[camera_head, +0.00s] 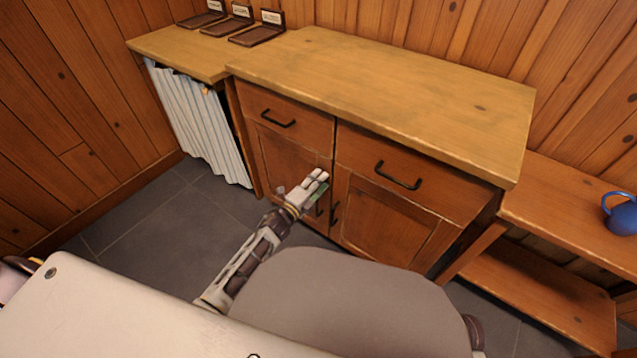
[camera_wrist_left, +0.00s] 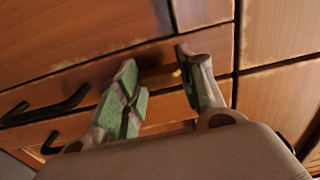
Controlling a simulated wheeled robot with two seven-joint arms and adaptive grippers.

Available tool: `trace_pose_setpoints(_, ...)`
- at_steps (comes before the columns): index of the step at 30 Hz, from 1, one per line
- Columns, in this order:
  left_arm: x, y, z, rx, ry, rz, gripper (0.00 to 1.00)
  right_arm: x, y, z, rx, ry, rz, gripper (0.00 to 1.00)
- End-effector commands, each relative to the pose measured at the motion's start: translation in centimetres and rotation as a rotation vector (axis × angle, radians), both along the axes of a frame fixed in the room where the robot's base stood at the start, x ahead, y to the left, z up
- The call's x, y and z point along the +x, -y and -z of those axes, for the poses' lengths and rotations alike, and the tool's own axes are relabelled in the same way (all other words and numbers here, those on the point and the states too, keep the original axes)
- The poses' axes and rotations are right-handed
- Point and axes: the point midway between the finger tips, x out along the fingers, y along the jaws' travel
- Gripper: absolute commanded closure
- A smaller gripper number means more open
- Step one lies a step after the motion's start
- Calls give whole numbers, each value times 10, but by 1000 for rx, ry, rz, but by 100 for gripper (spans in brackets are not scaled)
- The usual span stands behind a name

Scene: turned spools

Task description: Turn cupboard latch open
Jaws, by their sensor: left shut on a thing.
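The wooden cupboard (camera_head: 385,215) has two lower doors below two drawers. My left gripper (camera_head: 320,181) is at the upper part of the seam where the doors meet. In the left wrist view its green-padded fingers (camera_wrist_left: 163,83) are on either side of a small brown latch (camera_wrist_left: 160,80) with a brassy spot beside it. The gripper is shut on this latch, which is partly hidden by the fingers; its exact angle is hard to tell. In the head view the gripper hides the latch. Both doors look closed. My right gripper is not in view.
Black door handles (camera_head: 334,212) sit just below my left gripper. Black drawer handles (camera_head: 398,176) stick out above. A curtained bay (camera_head: 200,125) is at left, with small dark trays (camera_head: 256,34) on top. The cupboard top is clear.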

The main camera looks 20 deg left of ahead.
Motion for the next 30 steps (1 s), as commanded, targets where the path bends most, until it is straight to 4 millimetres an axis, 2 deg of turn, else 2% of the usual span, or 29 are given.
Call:
trace_pose_setpoints(16,-1,1,1,35,9,1,85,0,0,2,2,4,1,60)
trace_pose_setpoints(17,-1,1,1,35,9,1,59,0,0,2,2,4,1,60)
trace_pose_setpoints(21,-1,0,1,34,10,0,41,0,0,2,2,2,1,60)
trace_pose_setpoints(30,0,0,0,33,11,0,39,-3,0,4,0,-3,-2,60)
